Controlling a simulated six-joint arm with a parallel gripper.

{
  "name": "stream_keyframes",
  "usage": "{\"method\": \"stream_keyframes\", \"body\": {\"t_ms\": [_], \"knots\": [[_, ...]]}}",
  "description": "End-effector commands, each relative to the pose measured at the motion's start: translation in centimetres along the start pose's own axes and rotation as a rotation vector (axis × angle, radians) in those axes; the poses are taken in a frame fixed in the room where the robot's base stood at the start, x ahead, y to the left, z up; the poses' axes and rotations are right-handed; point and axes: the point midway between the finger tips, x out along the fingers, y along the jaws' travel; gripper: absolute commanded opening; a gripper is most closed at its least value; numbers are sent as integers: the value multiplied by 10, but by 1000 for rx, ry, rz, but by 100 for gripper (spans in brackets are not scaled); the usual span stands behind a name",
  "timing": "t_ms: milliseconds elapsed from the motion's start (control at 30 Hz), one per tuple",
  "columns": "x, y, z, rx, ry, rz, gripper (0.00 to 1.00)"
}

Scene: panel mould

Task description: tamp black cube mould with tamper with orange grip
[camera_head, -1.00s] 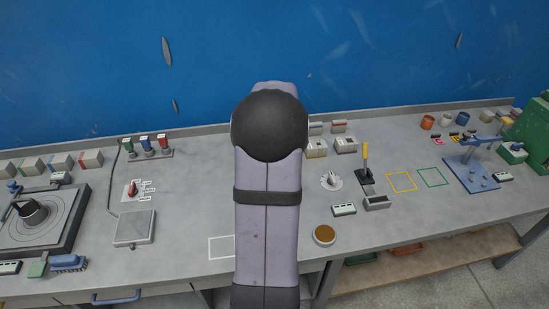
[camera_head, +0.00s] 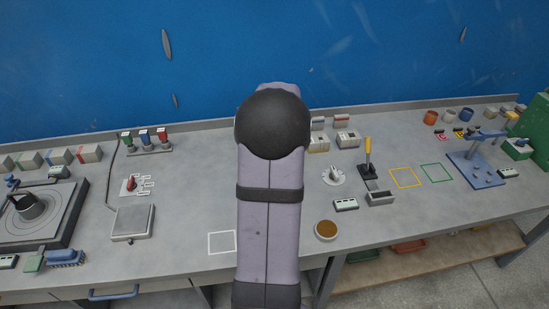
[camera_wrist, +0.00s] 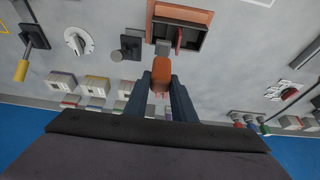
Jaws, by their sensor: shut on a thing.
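My gripper (camera_wrist: 161,88) is shut on the orange grip (camera_wrist: 161,72) of a tamper in the wrist view. The tamper's small grey foot (camera_wrist: 162,47) points away from the jaws and overlaps the near left edge of a black mould (camera_wrist: 185,37). I cannot tell whether the foot touches the mould. The mould is a dark open box with compartments and a reddish strip inside. It lies at an orange-brown piece (camera_wrist: 183,13). In the head view my arm hides the gripper, tamper and mould.
A yellow-handled tool (camera_head: 367,155) stands in a black base right of my arm, near a white dial (camera_head: 334,177). A dark block (camera_wrist: 128,47) sits close left of the mould. Grey boxes (camera_wrist: 95,84) line the wall side. A brown-filled round dish (camera_head: 327,230) is near the front edge.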

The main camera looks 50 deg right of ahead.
Motion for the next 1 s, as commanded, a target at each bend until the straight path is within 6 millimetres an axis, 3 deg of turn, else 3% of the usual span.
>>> {"method": "stream_keyframes", "body": {"t_ms": [300, 1000], "knots": [[26, 0, 10, 0, 2, 0, 1], [34, 0, 13, 0, 2, 0, 1]]}}
